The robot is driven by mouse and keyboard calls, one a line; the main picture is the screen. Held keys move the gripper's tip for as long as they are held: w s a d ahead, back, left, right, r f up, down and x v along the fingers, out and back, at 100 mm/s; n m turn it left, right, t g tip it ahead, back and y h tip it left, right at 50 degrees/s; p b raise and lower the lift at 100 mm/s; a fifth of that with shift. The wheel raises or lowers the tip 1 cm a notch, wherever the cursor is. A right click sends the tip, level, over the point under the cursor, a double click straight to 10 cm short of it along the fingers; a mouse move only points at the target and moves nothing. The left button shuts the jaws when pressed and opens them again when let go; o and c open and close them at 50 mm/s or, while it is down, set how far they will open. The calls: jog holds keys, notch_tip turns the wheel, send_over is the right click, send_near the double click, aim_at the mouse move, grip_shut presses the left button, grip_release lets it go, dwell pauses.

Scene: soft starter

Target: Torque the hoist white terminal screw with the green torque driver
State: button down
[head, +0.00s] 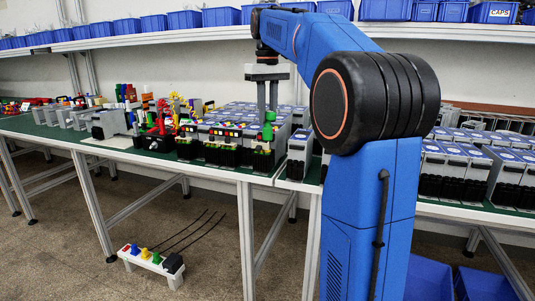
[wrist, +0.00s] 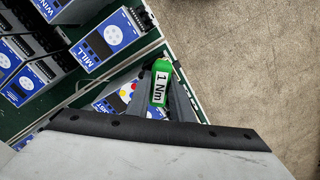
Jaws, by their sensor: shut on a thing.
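The green torque driver (wrist: 161,84), labelled "1 Nm", is between the two grey fingers of my gripper (wrist: 160,100). My gripper is shut on it. In the head view my gripper (head: 268,106) points down and the green driver (head: 268,130) hangs upright below it, at the front edge of the bench. A soft starter (wrist: 110,100) with coloured dots lies under the driver in the wrist view. Its label is partly hidden and ends in "ST", which fits hoist. The white terminal screw and the driver's tip cannot be made out, so contact cannot be told.
Soft starters labelled "MILL" (wrist: 108,38) and others stand close by. Several grey units crowd the bench (head: 60,134) and more stand right of my arm. A white stand with coloured knobs (head: 150,262) is on the floor. The floor in front is otherwise open.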

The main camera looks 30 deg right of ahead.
jog(key=shift+r, duration=2.45)
jog(key=shift+s, duration=0.15)
